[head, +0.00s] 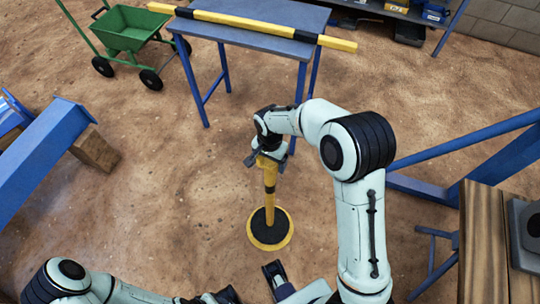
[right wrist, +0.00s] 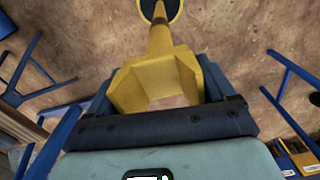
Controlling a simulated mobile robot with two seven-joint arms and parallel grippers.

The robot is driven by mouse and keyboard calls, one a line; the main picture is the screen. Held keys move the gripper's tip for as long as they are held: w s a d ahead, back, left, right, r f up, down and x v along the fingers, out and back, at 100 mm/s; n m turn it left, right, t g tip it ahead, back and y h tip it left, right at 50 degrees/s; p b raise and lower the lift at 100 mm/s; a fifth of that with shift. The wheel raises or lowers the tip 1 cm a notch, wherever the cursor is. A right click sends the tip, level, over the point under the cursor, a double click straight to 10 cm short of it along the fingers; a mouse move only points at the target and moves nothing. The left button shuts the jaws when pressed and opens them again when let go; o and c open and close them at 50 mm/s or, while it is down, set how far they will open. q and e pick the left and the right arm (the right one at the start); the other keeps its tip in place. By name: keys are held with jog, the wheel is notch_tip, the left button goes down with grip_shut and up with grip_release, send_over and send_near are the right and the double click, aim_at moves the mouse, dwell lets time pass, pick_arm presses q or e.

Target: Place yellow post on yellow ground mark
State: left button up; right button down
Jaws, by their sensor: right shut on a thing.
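My right gripper (head: 267,158) is shut on the upper end of the yellow post (head: 270,182) and holds it about upright. The post has a dark band and a round black base (head: 262,217). A yellow ground mark (head: 268,247) shows as a ring around the base, widest on the near side; I cannot tell whether the base touches the ground. In the right wrist view the post's wide yellow top (right wrist: 140,88) sits between the fingers, with the base beyond. My left gripper (head: 228,295) is partly visible at the bottom edge; its jaws are unclear.
A blue table (head: 250,38) with a yellow-black bar (head: 265,25) stands behind the post. A green cart (head: 130,30) is at back left. Blue frames flank both sides, with a wooden bench (head: 483,240) at right. The dirt ground around the post is clear.

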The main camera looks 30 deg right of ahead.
jog(key=shift+w+f, duration=0.1)
jog(key=shift+f, duration=1.9)
jog(key=shift+f+b, duration=0.1)
jog(key=shift+b, duration=0.2)
grip_release()
jog(key=shift+f, duration=0.1)
notch_tip(320, 180, up, 12)
jog(key=shift+r+p, duration=0.15)
jog(key=shift+p, duration=0.65)
jog(key=shift+s, duration=0.2)
